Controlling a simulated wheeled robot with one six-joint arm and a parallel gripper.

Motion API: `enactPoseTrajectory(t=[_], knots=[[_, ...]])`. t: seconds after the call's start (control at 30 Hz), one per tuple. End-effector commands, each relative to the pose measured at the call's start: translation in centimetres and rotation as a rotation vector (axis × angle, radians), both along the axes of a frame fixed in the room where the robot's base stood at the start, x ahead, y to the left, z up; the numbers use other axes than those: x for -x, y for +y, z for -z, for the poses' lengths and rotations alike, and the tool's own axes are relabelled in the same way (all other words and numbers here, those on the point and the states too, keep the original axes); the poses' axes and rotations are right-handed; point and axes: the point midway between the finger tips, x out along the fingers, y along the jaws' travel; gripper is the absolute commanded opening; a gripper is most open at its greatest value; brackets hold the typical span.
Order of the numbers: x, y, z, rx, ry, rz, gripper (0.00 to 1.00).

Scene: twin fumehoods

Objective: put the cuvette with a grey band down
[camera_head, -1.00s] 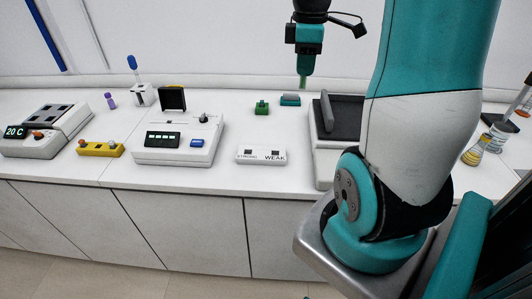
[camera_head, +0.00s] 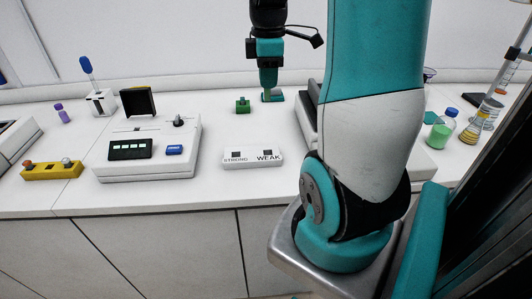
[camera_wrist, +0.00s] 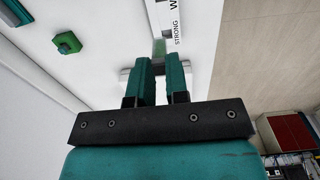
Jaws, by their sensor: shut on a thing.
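My gripper (camera_wrist: 160,78) is shut on a small greenish cuvette (camera_wrist: 159,47), which sticks out past the fingertips in the wrist view. Its grey band cannot be made out clearly. In the head view my gripper (camera_head: 268,78) points down over the back of the bench, in front of a teal block (camera_head: 278,97). The cuvette is hard to tell apart from the fingers there. A white holder marked STRONG and WEAK (camera_head: 252,160) lies nearer the front edge, with a dark slot by each word. In the wrist view the holder (camera_wrist: 164,18) shows beyond the cuvette.
A green block (camera_head: 242,106) stands left of my gripper. A white instrument with a raised black lid (camera_head: 147,150) and a yellow block (camera_head: 52,170) are further left. Flasks and a blue-capped bottle (camera_head: 440,130) stand at the right. Bare bench lies between the green block and the holder.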

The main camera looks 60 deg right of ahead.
Motion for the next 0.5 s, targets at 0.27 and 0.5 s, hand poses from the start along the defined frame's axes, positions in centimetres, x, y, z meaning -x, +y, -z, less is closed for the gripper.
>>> enactPoseTrajectory(t=[0.27, 0.5], knots=[[0.2, 0.1, 7.8, -0.006, 0.007, 0.001, 0.0], [0.2, -0.1, 13.2, -0.003, 0.004, 0.003, 0.0]])
